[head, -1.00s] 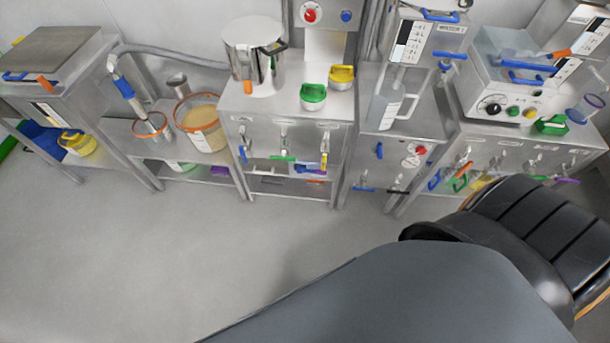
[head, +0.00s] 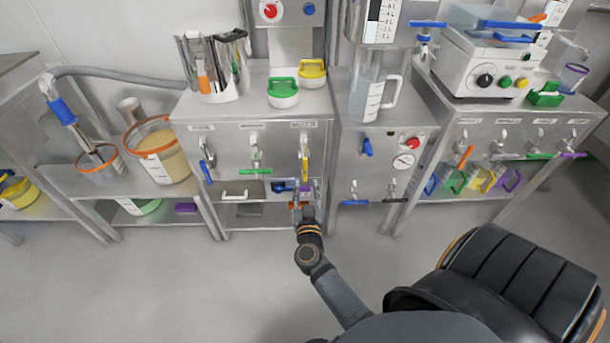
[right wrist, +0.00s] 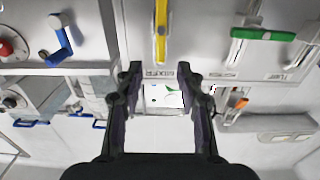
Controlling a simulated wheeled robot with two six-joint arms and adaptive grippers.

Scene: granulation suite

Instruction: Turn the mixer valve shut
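The valve on the right of the three on the front of the middle steel bench has a yellow lever (head: 305,167), which hangs straight down. Its label above appears to read MIXER. The lever also shows upright at the top of the right wrist view (right wrist: 161,32). My right gripper (head: 306,207) is just below the lever in the head view. In the right wrist view, its two dark fingers (right wrist: 160,75) are apart with nothing between them. The lever lies beyond the fingertips, apart from them. My left gripper is not in view.
Valves with a green lever (head: 255,171) and a blue lever (head: 206,172) sit left of the yellow one. A steel cabinet with a blue-handled valve (head: 367,147) and a gauge (head: 403,161) stands to the right. The floor in front is clear.

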